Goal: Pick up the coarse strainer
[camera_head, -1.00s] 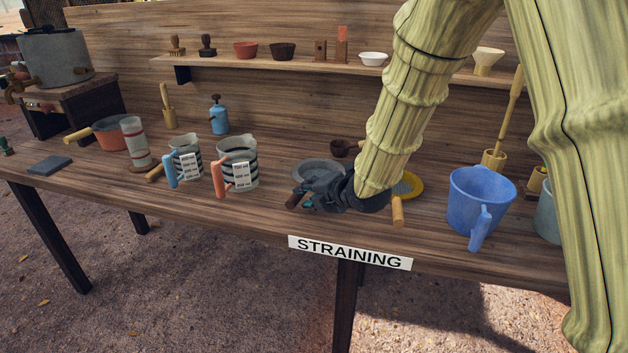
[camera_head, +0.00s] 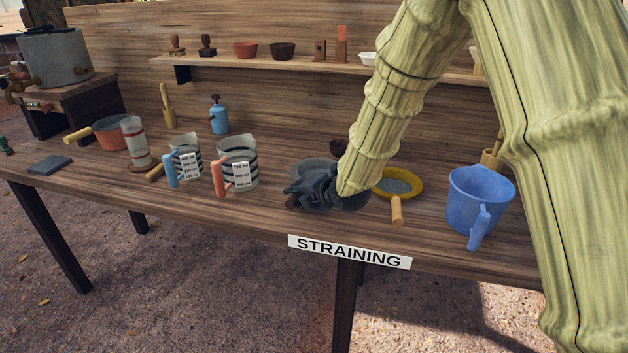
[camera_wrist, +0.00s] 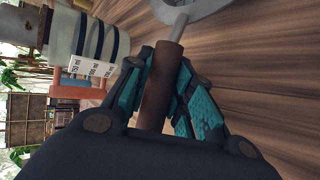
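A grey strainer with a dark brown handle lies near the front of the table; its rim (camera_head: 312,165) shows behind my gripper (camera_head: 305,192) in the head view. In the wrist view its brown handle (camera_wrist: 161,88) runs between the teal finger pads of my gripper (camera_wrist: 170,75), with part of the grey rim (camera_wrist: 195,8) above. The fingers are close on both sides of the handle; I cannot tell whether they press on it. A yellow-rimmed strainer (camera_head: 417,187) with a light wooden handle lies to the right. Which mesh is coarser cannot be told.
Two striped measuring jugs (camera_head: 238,165) stand to the left; the nearer one's pink handle (camera_wrist: 80,85) shows in the wrist view. A blue jug (camera_head: 478,200) stands to the right. A small dark bowl (camera_head: 338,146) sits behind. A STRAINING sign (camera_head: 349,252) is on the front edge.

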